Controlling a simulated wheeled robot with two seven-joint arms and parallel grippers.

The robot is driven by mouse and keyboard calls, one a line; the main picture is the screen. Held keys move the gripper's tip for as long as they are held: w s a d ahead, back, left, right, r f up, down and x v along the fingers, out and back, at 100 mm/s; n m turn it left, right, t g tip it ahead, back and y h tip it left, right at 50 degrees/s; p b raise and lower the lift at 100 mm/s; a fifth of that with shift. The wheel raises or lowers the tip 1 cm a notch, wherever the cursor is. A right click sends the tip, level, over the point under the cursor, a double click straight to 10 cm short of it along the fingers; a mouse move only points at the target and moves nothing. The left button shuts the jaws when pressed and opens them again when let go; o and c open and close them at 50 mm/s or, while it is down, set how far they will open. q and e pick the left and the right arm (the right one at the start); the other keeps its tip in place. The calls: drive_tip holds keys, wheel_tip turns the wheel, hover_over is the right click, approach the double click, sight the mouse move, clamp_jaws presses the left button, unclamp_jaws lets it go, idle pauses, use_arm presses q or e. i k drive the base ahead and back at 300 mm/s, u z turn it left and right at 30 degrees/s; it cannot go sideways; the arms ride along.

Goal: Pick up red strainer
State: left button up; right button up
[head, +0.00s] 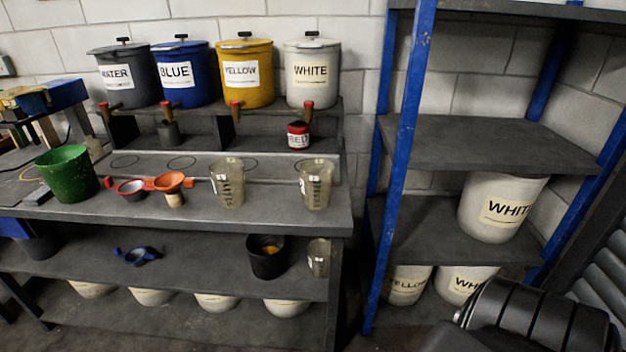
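A red strainer (131,188) with a pale grey bowl lies on the upper shelf of the workbench (260,210), left of its middle. An orange funnel-shaped piece (172,181) stands just right of it on a small light base, and a red handle shows between the two. I cannot tell which of them the handle belongs to. Neither of my grippers shows in the head view. A black ribbed part at the lower right looks like one of my arm links, but no fingers are visible.
A green bucket (67,173) stands left of the strainer, and measuring beakers (228,184) (316,185) stand to the right. Labelled paint drums (247,72) line the back ledge. A blue strainer-like item (138,256) lies below. A blue-posted rack (404,160) stands right.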

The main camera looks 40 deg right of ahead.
sight(133, 190)
drive_tip(key=k, duration=0.25)
drive_tip(key=z, duration=0.65)
drive_tip(key=i, duration=1.25)
drive_tip(key=u, duration=0.15)
